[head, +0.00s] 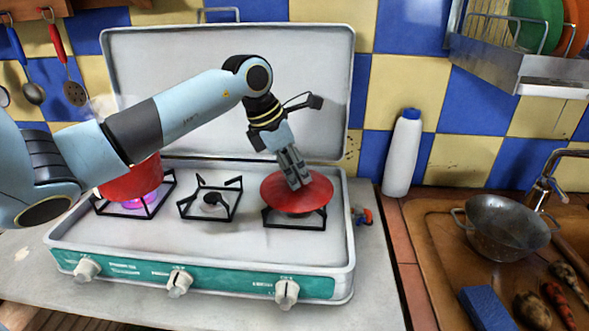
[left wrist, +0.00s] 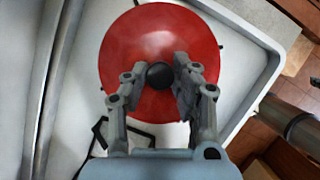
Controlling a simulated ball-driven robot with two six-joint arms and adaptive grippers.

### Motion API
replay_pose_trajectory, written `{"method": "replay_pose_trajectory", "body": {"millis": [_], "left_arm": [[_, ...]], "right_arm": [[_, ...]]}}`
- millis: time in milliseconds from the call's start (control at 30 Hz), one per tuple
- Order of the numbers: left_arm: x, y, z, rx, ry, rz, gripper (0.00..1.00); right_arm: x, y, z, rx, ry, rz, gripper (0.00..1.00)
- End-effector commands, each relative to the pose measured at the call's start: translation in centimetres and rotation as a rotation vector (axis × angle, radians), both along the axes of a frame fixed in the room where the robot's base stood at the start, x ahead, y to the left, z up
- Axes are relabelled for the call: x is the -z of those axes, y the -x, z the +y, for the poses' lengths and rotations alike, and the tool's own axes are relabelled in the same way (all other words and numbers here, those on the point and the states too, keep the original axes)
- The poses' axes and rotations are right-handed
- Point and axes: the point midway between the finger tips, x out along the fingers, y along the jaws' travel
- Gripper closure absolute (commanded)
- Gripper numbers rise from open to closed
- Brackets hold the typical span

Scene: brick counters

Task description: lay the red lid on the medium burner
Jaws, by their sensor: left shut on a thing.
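The red lid (head: 312,192) is a round disc at the right burner (head: 290,220) of the white stove. It covers most of that burner's black grate. In the left wrist view the red lid (left wrist: 150,40) shows from above with its black knob (left wrist: 159,75) in the middle. My left gripper (head: 298,182) is shut on the knob, its fingers on either side; the left wrist view shows the fingertips (left wrist: 177,72) there. Whether the lid rests on the grate or hangs just above it I cannot tell. The small middle burner (head: 212,199) is bare. My right gripper is not in view.
A red pot (head: 135,182) stands on the left burner over a violet flame, partly behind my left arm. The stove's raised cover (head: 180,60) stands behind. A white bottle (head: 402,155) stands right of the stove. A metal colander (head: 508,228) is further right.

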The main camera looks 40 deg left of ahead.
Motion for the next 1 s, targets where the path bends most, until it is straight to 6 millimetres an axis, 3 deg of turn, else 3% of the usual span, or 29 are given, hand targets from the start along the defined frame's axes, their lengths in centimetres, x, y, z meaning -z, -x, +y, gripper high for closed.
{"method": "replay_pose_trajectory", "body": {"millis": [233, 267, 433, 767, 833, 1000], "left_arm": [[0.7, 0.0, 0.0, 0.000, -0.001, 0.000, 1.00], [0.7, 0.0, 0.0, 0.000, 0.000, 0.000, 0.73], [0.5, 0.0, 0.0, 0.000, 0.000, 0.000, 0.51], [0.2, 0.0, 0.0, -0.001, 0.000, 0.000, 0.51], [-0.4, 0.0, 0.0, -0.001, 0.000, 0.000, 0.51], [-3.1, 1.1, 0.8, 0.002, -0.010, -0.004, 0.51]], "right_arm": [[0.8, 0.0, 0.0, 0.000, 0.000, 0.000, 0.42], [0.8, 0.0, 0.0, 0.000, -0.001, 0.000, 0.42], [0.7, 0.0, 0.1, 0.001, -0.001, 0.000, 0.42], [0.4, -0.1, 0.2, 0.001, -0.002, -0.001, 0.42], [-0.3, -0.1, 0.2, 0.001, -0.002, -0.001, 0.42], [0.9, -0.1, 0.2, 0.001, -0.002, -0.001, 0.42]]}}
